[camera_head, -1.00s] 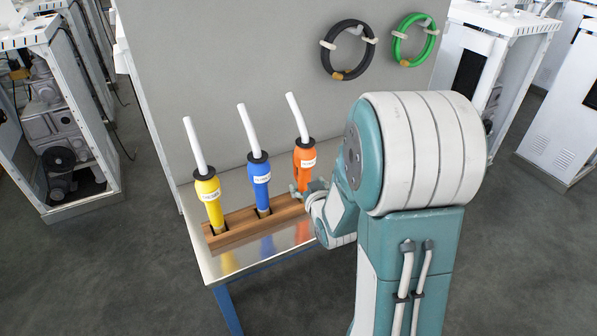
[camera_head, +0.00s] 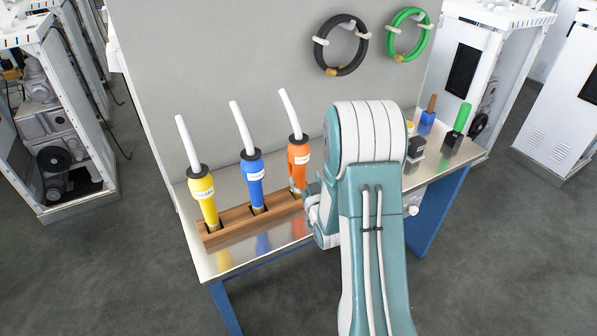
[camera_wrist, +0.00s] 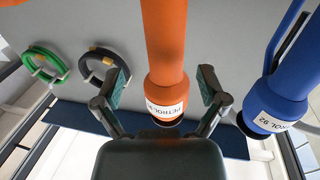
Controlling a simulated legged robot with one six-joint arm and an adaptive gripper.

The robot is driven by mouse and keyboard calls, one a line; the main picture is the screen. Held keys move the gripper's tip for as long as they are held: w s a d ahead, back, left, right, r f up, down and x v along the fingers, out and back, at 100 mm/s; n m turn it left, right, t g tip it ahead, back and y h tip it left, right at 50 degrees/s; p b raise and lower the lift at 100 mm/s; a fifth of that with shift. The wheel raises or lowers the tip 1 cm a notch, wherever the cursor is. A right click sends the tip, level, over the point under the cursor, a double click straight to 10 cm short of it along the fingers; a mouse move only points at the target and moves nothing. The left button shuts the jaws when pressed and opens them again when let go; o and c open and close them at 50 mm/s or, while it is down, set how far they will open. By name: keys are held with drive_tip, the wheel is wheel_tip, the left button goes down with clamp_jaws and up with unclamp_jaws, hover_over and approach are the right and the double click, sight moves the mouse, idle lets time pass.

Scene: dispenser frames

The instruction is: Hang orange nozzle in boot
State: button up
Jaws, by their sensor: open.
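The orange nozzle (camera_head: 298,155), with a white spout, a dark collar and a white label, stands tilted at the right end of a wooden rack (camera_head: 232,232). My gripper (camera_head: 304,189) is beside its lower body, and my arm hides part of the rack there. In the wrist view my gripper (camera_wrist: 163,84) is open, with one finger on each side of the orange nozzle (camera_wrist: 166,50). Gaps show between the fingers and the nozzle. I cannot make out which thing is the boot.
The blue nozzle (camera_head: 252,172) stands close to the left of the orange one, and the yellow nozzle (camera_head: 202,192) beyond it. A grey panel (camera_head: 215,60) with black (camera_head: 340,45) and green (camera_head: 408,38) hose coils rises behind. Handled items (camera_head: 456,128) stand at the bench's right.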

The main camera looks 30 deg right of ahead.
sight(301, 173)
drive_tip(key=w, duration=0.4)
drive_tip(key=shift+w, duration=0.2)
clamp_jaws()
drive_tip(key=shift+r, duration=0.15)
